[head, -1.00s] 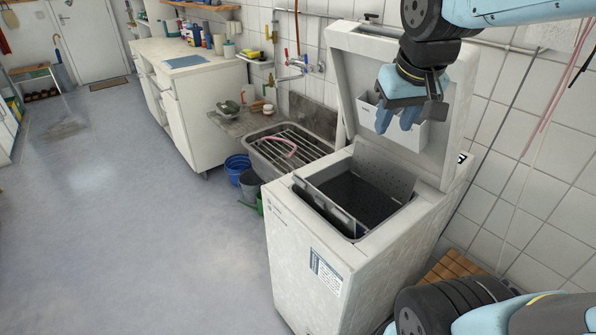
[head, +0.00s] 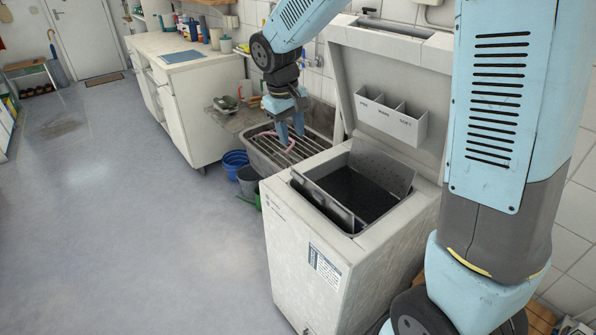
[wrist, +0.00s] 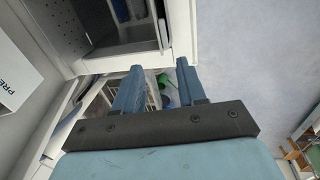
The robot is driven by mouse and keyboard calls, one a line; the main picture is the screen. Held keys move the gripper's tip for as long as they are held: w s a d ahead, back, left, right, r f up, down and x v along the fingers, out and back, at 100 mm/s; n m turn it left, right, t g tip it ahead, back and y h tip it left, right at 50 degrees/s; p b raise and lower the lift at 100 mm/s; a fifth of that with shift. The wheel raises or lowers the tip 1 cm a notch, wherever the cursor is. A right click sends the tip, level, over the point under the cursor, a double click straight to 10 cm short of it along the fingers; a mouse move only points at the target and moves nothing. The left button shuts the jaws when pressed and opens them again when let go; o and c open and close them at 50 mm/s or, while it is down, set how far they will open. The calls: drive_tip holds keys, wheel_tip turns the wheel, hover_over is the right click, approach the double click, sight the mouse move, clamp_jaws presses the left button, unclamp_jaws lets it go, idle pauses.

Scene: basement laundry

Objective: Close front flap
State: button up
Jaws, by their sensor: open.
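The top-loading washer (head: 300,255) stands with its lid (head: 385,75) raised. In its opening, the front flap (head: 328,204) is a grey panel standing up, tilted, along the front-left side of the dark drum mouth (head: 352,190). The perforated rear flap (head: 384,170) stands open on the far side. My gripper (head: 291,138) points down over the sink area, left of the washer opening and apart from both flaps. In the wrist view my gripper's fingers (wrist: 156,68) are spread and empty, with part of the washer opening beyond them at the top.
A sink with a metal rack (head: 265,145) and pink hose lies behind the washer's left side. A blue bucket (head: 235,162), grey bucket and green can stand on the floor beside it. A dispenser tray (head: 392,118) is fixed inside the lid. Floor at left is clear.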

sight(297, 176)
drive_tip(key=f, duration=0.4)
drive_tip(key=w+d+f, duration=0.1)
drive_tip(key=f, duration=0.9)
drive_tip(key=shift+w+d+f, duration=0.15)
drive_tip(key=shift+w, duration=0.15)
drive_tip(key=shift+c, duration=0.2)
clamp_jaws()
